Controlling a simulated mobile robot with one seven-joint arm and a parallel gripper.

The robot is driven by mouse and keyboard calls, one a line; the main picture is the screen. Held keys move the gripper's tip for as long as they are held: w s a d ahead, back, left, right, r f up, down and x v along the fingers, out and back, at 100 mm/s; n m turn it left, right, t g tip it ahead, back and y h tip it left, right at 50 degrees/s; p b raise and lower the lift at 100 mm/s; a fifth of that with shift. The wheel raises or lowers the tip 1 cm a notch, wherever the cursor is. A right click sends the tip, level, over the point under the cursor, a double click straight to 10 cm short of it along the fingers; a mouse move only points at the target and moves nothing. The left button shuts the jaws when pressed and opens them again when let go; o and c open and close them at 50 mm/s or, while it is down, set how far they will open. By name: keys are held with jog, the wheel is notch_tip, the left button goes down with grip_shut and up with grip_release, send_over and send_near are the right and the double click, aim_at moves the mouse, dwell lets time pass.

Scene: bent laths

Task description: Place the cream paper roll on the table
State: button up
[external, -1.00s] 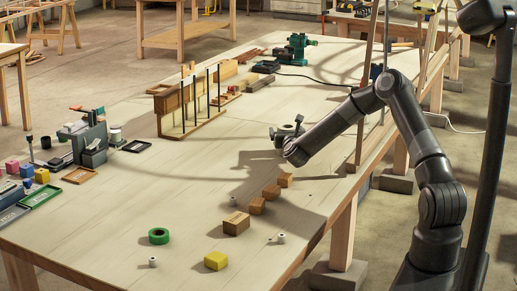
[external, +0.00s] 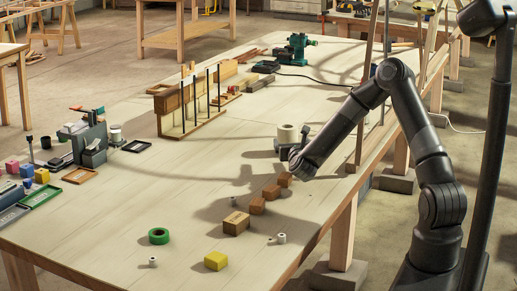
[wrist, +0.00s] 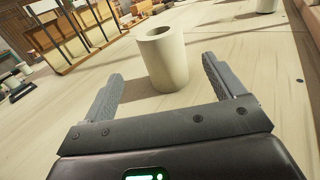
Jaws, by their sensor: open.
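The cream paper roll (external: 287,134) stands upright on the table (external: 185,195) in the external view, just beyond my gripper (external: 291,146). In the wrist view the cream roll (wrist: 164,62) shows its open hollow top and casts a shadow on the table. My gripper (wrist: 162,72) is open, with one finger to the left and one to the right of the roll's lower part. Gaps show between both fingers and the roll. The gripper's far side is partly hidden in the external view.
A row of brown blocks (external: 257,206) lies close in front of my gripper. A green ring (external: 159,236), a yellow block (external: 216,261) and small white rolls (external: 281,238) lie nearer the front. A wooden rack with rods (external: 190,105) stands behind left.

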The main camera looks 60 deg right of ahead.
jog(key=w+a+r+n+t+y, duration=0.2)
jog(key=a+r+n+y, duration=0.1)
jog(key=a+n, duration=0.3)
jog(key=w+a+r+n+t+y, duration=0.2)
jog(key=a+r+n+t+y, duration=0.15)
jog(key=a+n, duration=0.3)
jog(key=s+a+r+n+g+y, duration=0.1)
jog(key=s+a+r+n+y, duration=0.15)
jog(key=a+n, duration=0.4)
jog(key=s+a+r+n+g+y, duration=0.1)
jog(key=s+a+r+n+y, duration=0.2)
jog(key=a+n, duration=0.4)
jog(key=s+a+r+n+g+y, duration=0.1)
jog(key=s+a+r+n+g, duration=0.15)
jog(key=s+n, duration=0.4)
jog(key=s+a+r+n+g+y, duration=0.1)
jog(key=s+a+r+n, duration=0.1)
jog(key=s+a+n, duration=0.4)
jog(key=s+d+n+g+y, duration=0.1)
jog(key=s+n+g, duration=0.3)
jog(key=s+n, duration=0.5)
jog(key=s, duration=1.1)
jog(key=shift+s+d+f, duration=0.2)
jog(key=shift+s+d, duration=0.1)
